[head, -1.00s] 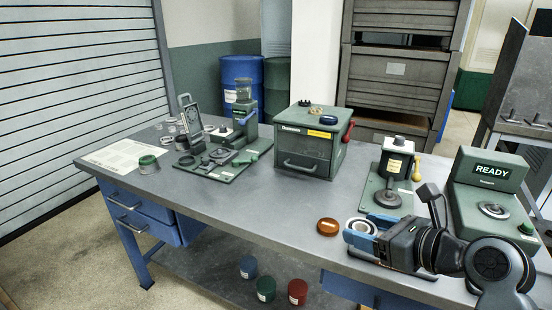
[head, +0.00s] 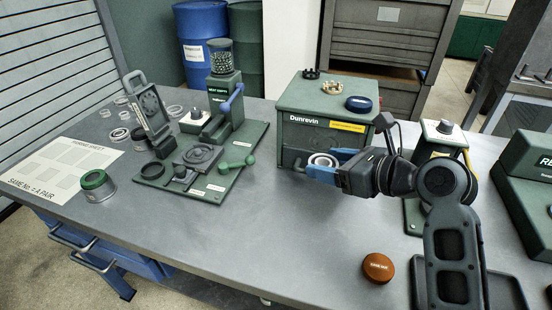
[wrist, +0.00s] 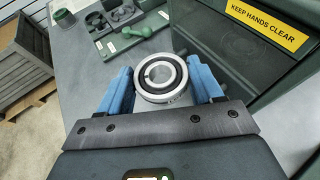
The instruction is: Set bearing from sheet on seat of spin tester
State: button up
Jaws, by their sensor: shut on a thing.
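A bearing (wrist: 160,78), a steel ring with a dark band and an open bore, is held between the blue fingers of my gripper (wrist: 161,84). In the head view the bearing (head: 323,161) is at the fingertips of my gripper (head: 330,168), in front of the green Dunrevin cabinet and above the bench. The printed sheet (head: 62,170) lies flat at the bench's left, with no bearing seen on it. A green machine (head: 530,160) with a display starting "RE", apparently the spin tester, is cut off at the right edge. Its seat is not clearly in view.
The Dunrevin cabinet (head: 300,110) stands close behind my gripper. A green fixture plate (head: 225,170) with a lever and press is left of it. A green-topped cup (head: 97,186) stands by the sheet. An orange disc (head: 378,267) lies at front.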

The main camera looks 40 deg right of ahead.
send_over(276, 196)
notch_tip(276, 196, down, 7)
jog(key=shift+d+r, duration=0.1)
jog(key=shift+f, duration=1.95)
jog(key=shift+f, duration=0.1)
jog(key=o, duration=0.9)
jog(key=shift+o, duration=0.2)
